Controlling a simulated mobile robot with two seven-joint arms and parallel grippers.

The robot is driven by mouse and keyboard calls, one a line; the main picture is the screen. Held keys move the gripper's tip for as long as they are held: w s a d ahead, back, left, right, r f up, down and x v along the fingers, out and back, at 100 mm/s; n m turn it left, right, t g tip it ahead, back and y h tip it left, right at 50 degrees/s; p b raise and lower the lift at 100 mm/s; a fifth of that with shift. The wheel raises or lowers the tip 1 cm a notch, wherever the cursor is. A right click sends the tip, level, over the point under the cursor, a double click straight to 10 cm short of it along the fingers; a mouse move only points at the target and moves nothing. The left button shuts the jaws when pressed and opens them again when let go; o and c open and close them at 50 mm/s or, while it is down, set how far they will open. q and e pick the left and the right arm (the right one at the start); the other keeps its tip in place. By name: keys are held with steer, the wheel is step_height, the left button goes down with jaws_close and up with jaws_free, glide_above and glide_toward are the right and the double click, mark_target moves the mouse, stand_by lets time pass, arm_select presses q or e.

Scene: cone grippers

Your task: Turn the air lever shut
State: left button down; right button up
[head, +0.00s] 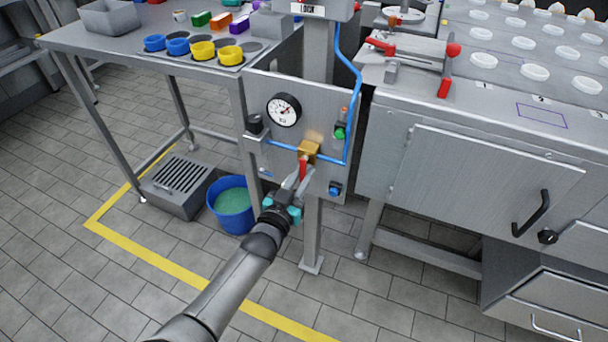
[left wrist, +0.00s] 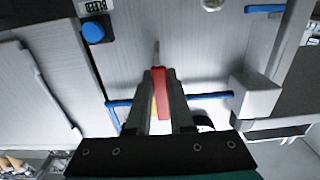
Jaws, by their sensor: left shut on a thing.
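The red air lever (head: 303,168) hangs down from the brass valve body (head: 309,149) on the grey air panel (head: 318,103), roughly crosswise to the blue hose (head: 281,145) entering from the left. My left gripper (head: 298,180) reaches up from below and is shut on the lever. In the left wrist view the red lever (left wrist: 160,82) sits between the two fingers of the gripper (left wrist: 160,92). The fingers partly hide the lever and the valve in that view. My right gripper is not in view.
A round gauge (head: 284,109) is above left of the valve. A green button (head: 340,131) and a blue button (head: 335,188) are to the right. A blue bucket (head: 232,205) stands on the floor at left. A steel cabinet (head: 480,180) stands close on the right.

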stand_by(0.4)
arm_select(q)
steer(key=c, duration=0.8)
jaws_free()
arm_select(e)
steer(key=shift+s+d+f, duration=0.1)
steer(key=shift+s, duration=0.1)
arm_select(q)
steer(key=shift+s, duration=0.15)
steer(key=shift+s+a, duration=0.15)
steer(key=shift+s, duration=0.1)
steer(key=shift+s+a+p, duration=0.1)
steer(key=shift+s+p, duration=0.3)
steer(key=shift+p, duration=0.05)
steer(key=p+v, duration=0.4)
steer(key=v, duration=0.9)
steer(key=shift+s, duration=0.25)
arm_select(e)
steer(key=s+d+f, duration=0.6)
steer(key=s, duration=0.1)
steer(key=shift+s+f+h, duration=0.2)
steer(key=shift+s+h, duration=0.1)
